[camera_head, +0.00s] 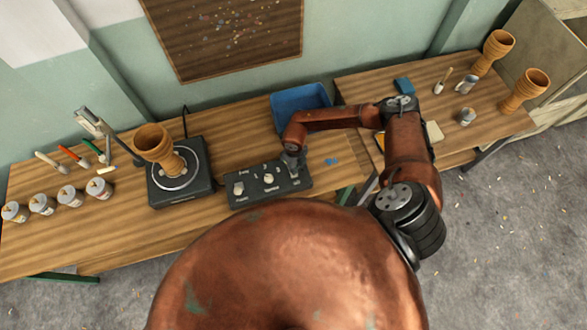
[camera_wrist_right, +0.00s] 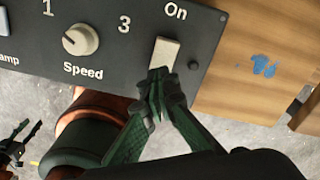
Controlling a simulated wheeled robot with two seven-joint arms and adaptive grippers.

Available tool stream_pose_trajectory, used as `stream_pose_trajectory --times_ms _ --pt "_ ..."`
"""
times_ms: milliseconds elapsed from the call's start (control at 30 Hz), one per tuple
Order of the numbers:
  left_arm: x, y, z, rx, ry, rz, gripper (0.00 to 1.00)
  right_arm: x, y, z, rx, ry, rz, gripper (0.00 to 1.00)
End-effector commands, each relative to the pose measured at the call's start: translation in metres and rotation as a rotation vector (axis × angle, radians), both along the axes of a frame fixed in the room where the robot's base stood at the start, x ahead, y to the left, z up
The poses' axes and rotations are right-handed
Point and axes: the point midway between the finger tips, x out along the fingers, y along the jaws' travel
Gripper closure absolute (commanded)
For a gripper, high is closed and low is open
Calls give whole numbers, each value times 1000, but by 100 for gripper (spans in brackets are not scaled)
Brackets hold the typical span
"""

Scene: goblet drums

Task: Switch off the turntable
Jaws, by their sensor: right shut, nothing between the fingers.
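The turntable (camera_head: 177,181) is a dark square box with a round plate on the left part of the workbench. A wooden goblet drum (camera_head: 158,148) stands on its plate. The control panel (camera_head: 243,198) is a dark box to its right, with a speed knob (camera_wrist_right: 80,39) and a pale switch (camera_wrist_right: 166,53) under the label "On". My right gripper (camera_wrist_right: 156,76) is shut and empty, its tips at the lower edge of this switch; I cannot tell whether they touch. In the head view the right gripper (camera_head: 292,157) is over the panel's right end.
A blue bin (camera_head: 300,98) stands behind the panel. Several cans (camera_head: 42,204) and brushes (camera_head: 72,155) line the bench's left end, near a lamp (camera_head: 95,123). The right table (camera_head: 445,98) holds two more goblet drums (camera_head: 527,91).

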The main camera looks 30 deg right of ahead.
Motion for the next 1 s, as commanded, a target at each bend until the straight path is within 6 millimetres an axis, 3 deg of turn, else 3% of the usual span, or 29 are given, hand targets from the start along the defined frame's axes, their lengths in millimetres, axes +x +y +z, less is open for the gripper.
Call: stream_pose_trajectory --times_ms 600,1000 --pt "3 0 40 0 -5 0 60 0 0 50 0 0 -1 100" --pt "3 0 40 0 -5 0 60 0 0 51 0 1 0 100"
